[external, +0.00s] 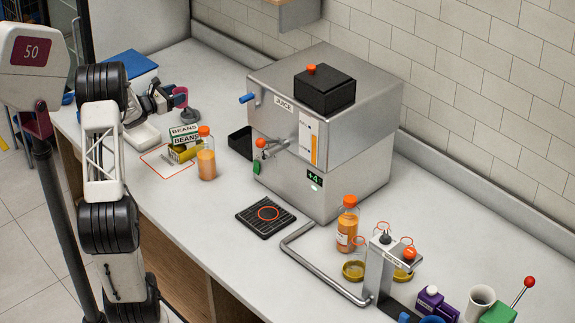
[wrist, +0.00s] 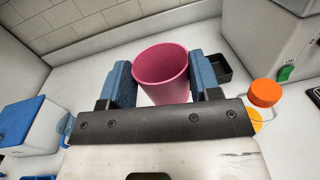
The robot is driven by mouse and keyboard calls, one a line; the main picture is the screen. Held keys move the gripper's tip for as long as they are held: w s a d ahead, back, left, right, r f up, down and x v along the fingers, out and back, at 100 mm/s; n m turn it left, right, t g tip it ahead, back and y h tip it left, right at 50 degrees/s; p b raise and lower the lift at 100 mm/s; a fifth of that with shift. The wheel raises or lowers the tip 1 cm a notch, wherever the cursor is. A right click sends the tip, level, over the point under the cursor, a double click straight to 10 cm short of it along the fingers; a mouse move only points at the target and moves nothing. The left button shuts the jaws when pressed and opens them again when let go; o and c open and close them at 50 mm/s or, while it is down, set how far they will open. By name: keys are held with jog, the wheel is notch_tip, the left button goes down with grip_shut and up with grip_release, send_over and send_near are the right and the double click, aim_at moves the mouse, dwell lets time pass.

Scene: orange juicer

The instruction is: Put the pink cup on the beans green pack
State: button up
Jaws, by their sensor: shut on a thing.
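The pink cup (wrist: 162,74) is upright between the two blue-padded fingers of my gripper (wrist: 165,85), which is shut on it. In the external view the cup (external: 180,97) shows at the end of my gripper (external: 172,98), at the back left of the counter. The beans pack does not show in the wrist view; the gripper body covers the lower part of that view.
An orange juice bottle (external: 206,155) stands close to the right of the beans pack; its orange cap (wrist: 265,92) shows in the wrist view. A small black tray (external: 240,142) and the large juicer (external: 325,130) are farther right. A blue-lidded box (external: 125,66) is behind my gripper.

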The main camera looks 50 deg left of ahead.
jog(key=s+d+f+m+g+h, duration=0.1)
jog(key=s+d+f+m+h, duration=0.2)
jog(key=s+d+f+h, duration=0.2)
jog(key=s+d+f, duration=0.2)
jog(key=s, duration=0.2)
jog(key=shift+s+d+f, duration=0.25)
jog(key=shift+d+f, duration=0.05)
jog(key=shift+d, duration=0.05)
jog(key=shift+w, duration=0.1)
send_over(179, 131)
jog(key=shift+w+f, duration=0.15)
jog(key=shift+f, duration=0.55)
jog(key=shift+f, duration=1.75)
jog(key=shift+f, duration=0.1)
jog(key=o, duration=0.9)
